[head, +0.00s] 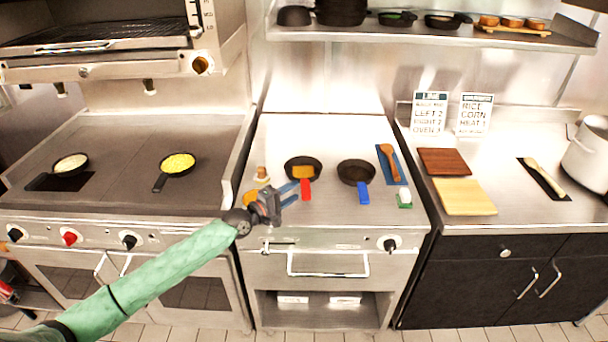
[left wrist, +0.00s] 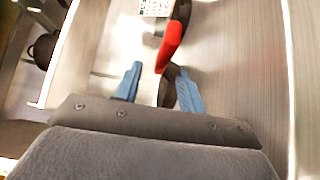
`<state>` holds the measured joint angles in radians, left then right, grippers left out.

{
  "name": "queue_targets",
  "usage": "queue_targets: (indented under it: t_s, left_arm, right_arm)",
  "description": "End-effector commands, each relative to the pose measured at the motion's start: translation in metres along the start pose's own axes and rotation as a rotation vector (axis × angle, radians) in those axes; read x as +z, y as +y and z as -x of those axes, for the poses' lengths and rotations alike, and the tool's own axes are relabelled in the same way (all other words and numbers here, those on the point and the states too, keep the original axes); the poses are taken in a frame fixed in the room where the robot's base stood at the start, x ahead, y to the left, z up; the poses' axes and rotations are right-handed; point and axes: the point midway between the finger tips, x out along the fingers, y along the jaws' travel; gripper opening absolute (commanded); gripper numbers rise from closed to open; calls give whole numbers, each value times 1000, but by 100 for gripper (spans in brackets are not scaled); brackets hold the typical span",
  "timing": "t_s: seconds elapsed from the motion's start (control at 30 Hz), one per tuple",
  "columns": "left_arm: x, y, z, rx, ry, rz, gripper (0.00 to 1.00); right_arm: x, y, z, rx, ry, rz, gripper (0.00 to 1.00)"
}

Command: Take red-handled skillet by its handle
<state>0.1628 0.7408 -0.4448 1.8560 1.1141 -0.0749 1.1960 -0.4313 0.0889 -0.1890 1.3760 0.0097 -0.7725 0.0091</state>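The red-handled skillet (head: 290,164) is a dark pan on the middle steel counter, with something orange-yellow in it. Its red handle (head: 306,188) points toward the front. My left gripper (head: 292,194) has blue fingers and is just left of the handle in the head view. In the left wrist view the gripper (left wrist: 158,86) is open, and the red handle (left wrist: 171,45) shows ahead, between the lines of the fingers. I cannot tell whether any finger touches it. My right gripper is not in view.
A blue-handled skillet (head: 355,173) stands close on the right. A spoon (head: 389,160) lies on a blue mat (head: 404,179), with a small white-and-green item (head: 405,199) in front. Small items (head: 262,174) stand left of the red-handled skillet. The counter's front right is clear.

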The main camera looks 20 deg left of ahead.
Motion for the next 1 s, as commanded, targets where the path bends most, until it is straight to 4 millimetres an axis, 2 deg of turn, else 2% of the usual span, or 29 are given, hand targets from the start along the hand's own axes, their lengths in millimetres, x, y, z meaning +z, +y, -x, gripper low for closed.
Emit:
queue_targets:
  t_s: [0.13,0.4,0.8,1.0]
  left_arm:
    - [0,-2,-12,1,1,0,40]
    - [0,-2,-24,0,0,-1,40]
    - [0,-2,-69,0,0,0,40]
    - [0,-3,-75,0,0,0,40]
  right_arm:
    - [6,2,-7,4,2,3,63]
    - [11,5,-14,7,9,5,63]
    - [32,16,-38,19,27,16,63]
    - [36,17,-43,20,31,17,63]
